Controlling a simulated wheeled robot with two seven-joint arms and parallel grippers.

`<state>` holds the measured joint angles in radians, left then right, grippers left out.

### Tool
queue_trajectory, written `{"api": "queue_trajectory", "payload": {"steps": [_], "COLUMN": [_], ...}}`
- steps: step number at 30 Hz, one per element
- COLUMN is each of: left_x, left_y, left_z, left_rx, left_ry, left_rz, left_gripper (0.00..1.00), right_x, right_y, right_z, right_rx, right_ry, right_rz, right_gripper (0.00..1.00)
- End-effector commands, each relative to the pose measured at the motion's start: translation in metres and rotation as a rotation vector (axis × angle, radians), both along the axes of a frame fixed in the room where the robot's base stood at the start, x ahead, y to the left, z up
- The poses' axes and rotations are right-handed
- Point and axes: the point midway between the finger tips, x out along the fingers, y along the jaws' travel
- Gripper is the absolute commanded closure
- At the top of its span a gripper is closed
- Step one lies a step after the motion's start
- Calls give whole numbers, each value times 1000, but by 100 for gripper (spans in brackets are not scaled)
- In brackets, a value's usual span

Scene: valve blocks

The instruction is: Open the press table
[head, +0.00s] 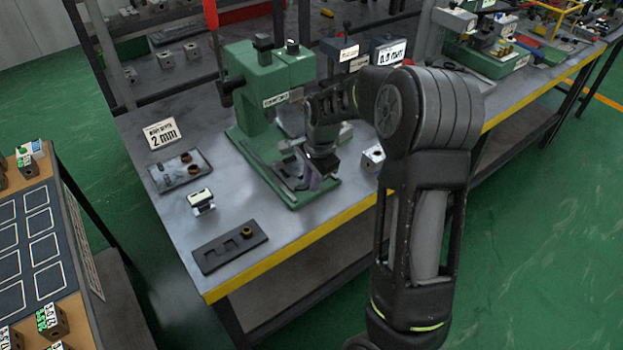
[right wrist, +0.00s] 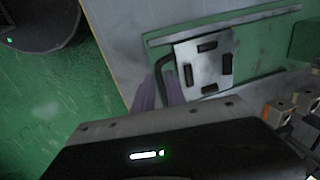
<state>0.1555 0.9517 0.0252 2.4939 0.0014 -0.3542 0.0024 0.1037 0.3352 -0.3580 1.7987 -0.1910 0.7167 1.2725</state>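The green press (head: 270,85) stands on the grey workbench, its green base (head: 290,200) reaching toward the bench's front edge. In the right wrist view, the press table is a pale metal plate (right wrist: 204,62) with several dark slots, lying on the green base (right wrist: 255,35). A bent black handle (right wrist: 168,62) comes off its side. My right gripper (head: 317,182) is low over the front of the base. In the wrist view its two purple fingers (right wrist: 159,90) are close together on either side of the handle and appear shut on it. My left gripper is out of view.
A "2 mm" sign (head: 161,133), a small plate with parts (head: 180,172), a small white-topped block (head: 201,200) and a dark slotted tray (head: 230,248) are left of the press. A metal block (head: 372,158) sits right of it. A side table (head: 85,240) stands at left.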

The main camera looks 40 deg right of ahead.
Motion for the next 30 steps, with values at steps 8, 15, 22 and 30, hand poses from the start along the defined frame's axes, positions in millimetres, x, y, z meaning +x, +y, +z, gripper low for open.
{"api": "queue_trajectory", "payload": {"steps": [8, 15, 22, 30], "left_x": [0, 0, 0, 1], "left_y": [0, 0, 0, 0], "left_z": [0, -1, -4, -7], "left_rx": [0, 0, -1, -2], "left_ry": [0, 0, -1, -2], "left_rz": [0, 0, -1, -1], "left_gripper": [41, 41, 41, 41], "right_x": [0, 0, -5, -12], "right_y": [0, 0, 0, 1], "right_z": [0, 3, 31, 70], "right_rx": [1, 1, 1, 1], "right_ry": [1, 0, -4, -2], "right_rz": [0, 0, -1, 0], "right_gripper": [68, 68, 68, 68]}}
